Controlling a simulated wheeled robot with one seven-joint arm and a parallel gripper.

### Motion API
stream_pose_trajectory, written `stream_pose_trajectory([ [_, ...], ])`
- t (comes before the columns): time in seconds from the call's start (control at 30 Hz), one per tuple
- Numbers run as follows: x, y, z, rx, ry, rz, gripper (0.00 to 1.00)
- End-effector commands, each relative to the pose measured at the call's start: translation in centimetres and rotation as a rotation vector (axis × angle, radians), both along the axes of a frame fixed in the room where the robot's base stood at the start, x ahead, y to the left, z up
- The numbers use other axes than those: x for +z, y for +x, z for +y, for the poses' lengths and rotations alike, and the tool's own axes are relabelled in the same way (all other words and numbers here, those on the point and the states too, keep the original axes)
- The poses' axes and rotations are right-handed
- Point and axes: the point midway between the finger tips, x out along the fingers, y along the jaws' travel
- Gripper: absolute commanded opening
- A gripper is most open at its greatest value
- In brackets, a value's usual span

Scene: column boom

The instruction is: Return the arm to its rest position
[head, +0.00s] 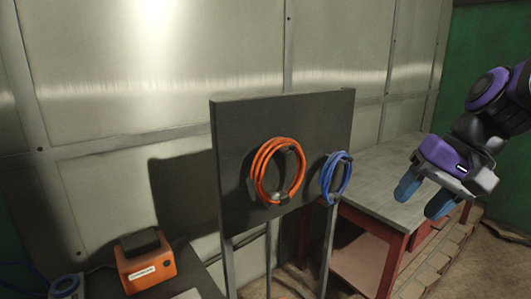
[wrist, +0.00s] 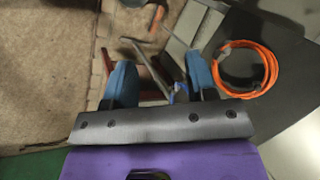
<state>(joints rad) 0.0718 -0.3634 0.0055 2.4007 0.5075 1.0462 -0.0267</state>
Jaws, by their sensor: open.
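My gripper (head: 424,196) is at the right of the head view, in front of the red bench and to the right of the dark panel. Its two blue fingers are spread apart with nothing between them. In the wrist view the fingers of my gripper (wrist: 160,80) also stand apart. My arm comes in from the right edge of the head view, with its purple and black links bent.
A dark upright panel (head: 235,160) carries an orange cable coil (head: 264,172) and a blue coil (head: 328,177). A red bench with a grey top (head: 375,178) stands behind my gripper. An orange box (head: 146,270) sits at lower left. Metal walls close off the back.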

Motion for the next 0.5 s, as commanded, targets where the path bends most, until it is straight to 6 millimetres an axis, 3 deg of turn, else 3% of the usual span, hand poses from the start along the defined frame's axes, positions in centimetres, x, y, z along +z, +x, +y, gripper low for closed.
stream_pose_trajectory([
  [0.2,1.2,-4.5,-2.3,0.090,-0.230,-0.172,0.51],
  [0.5,2.3,-8.0,-5.0,0.161,-0.457,-0.346,0.51],
])
